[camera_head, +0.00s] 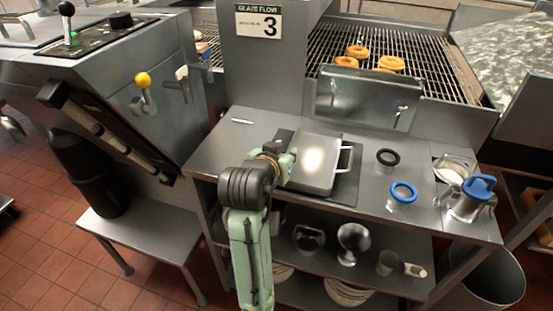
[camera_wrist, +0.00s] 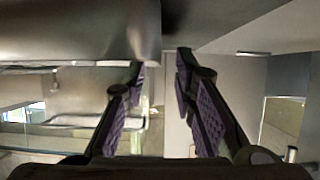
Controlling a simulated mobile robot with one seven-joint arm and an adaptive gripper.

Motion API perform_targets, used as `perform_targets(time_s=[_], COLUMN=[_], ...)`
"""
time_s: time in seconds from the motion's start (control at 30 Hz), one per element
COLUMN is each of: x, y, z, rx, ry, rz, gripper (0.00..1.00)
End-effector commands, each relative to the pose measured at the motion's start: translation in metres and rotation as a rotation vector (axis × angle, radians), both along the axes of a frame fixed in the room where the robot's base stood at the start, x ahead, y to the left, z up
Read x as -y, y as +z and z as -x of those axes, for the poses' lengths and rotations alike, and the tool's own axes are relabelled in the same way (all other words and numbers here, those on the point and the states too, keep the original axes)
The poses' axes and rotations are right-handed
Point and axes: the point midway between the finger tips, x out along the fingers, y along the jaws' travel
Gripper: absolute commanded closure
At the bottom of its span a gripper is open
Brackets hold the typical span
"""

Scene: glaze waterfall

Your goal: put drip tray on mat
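The drip tray (camera_head: 314,162) is a square silver tray with a loop handle on its right side, in the middle of the metal table in the head view. The dark mat (camera_head: 345,193) shows beneath it and along its right side. The tray covers much of the mat; I cannot tell whether it rests fully on it. My gripper (camera_head: 285,160) is at the tray's left edge, where its fingertips are hard to make out. In the wrist view its purple-padded fingers (camera_wrist: 160,65) stand apart, with no object clearly between them.
A blue-lidded metal pitcher (camera_head: 470,198) stands at the table's right end. A fryer rack (camera_head: 400,50) with doughnuts is behind. A lower shelf (camera_head: 350,270) holds several vessels.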

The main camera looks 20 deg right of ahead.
Motion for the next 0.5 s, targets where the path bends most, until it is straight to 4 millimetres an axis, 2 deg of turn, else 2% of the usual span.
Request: perform_targets(time_s=[0.2,0.27,0.5], x=[-0.027,-0.026,-0.029], y=[0.022,0.019,0.031], z=[0.036,0.035,0.042], rx=[0.008,0.013,0.019], ry=[0.003,-0.001,-0.014], rz=[-0.001,0.018,0.047], gripper=[0.75,0.75,0.75])
